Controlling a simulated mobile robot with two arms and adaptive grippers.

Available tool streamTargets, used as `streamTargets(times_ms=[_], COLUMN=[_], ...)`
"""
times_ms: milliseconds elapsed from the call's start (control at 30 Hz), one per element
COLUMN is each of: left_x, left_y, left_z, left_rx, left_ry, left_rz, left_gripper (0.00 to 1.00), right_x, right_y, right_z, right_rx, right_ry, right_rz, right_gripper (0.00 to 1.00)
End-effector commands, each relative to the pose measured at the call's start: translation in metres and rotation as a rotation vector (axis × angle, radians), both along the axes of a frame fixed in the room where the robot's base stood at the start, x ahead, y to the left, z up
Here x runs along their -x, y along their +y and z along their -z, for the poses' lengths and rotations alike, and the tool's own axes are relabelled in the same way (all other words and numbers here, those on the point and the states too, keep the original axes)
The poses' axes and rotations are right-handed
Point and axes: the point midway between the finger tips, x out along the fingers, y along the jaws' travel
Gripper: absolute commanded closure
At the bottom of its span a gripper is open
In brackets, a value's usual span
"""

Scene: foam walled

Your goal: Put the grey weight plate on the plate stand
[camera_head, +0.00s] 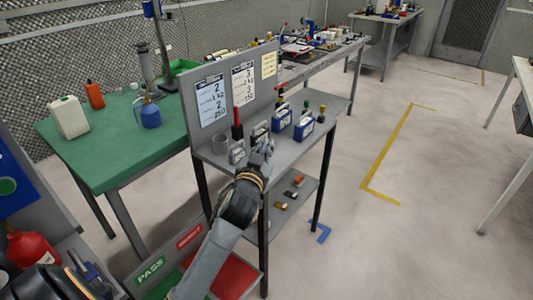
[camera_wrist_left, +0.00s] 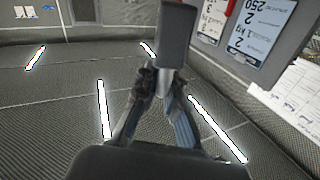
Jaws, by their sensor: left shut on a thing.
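My left gripper (camera_head: 262,152) reaches over the front of the grey bench with posters. In the left wrist view its fingers (camera_wrist_left: 160,88) are closed on a flat grey piece, which looks like the grey weight plate (camera_wrist_left: 178,32). The plate stands out beyond the fingertips. In the head view the gripper mostly hides it. Small upright grey and blue holders stand on the bench top close to the gripper, including a blue one (camera_head: 304,126). I cannot tell for sure which is the plate stand. My right gripper is not in view.
The grey bench (camera_head: 334,101) has a back panel with posters (camera_head: 211,100) and a lower shelf with small blocks (camera_head: 289,195). A green table (camera_head: 110,150) is at left. The floor at right is clear.

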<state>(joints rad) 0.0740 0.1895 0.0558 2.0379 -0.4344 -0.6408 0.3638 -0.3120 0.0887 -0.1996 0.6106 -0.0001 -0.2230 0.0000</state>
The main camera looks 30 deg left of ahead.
Motion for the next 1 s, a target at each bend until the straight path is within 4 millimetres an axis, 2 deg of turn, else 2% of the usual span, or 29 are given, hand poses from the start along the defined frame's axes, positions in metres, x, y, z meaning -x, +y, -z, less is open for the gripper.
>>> streamTargets(times_ms=[233, 500, 767, 1000], left_x=[-0.047, -0.081, -0.093, -0.094], left_y=[0.037, 0.062, 0.071, 0.071], left_z=[0.023, 0.069, 0.087, 0.117], left_rx=[-0.004, -0.001, -0.001, -0.001], left_ry=[-0.003, -0.004, -0.006, -0.003], left_rz=[0.000, 0.001, 0.002, 0.004], left_gripper=[1.00, 1.00, 1.00, 1.00], right_x=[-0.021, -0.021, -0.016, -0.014], right_y=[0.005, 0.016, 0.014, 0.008], right_z=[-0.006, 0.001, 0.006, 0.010], right_rx=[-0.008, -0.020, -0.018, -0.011], right_ry=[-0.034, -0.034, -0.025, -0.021], right_rz=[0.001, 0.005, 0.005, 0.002], right_gripper=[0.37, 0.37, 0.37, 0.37])
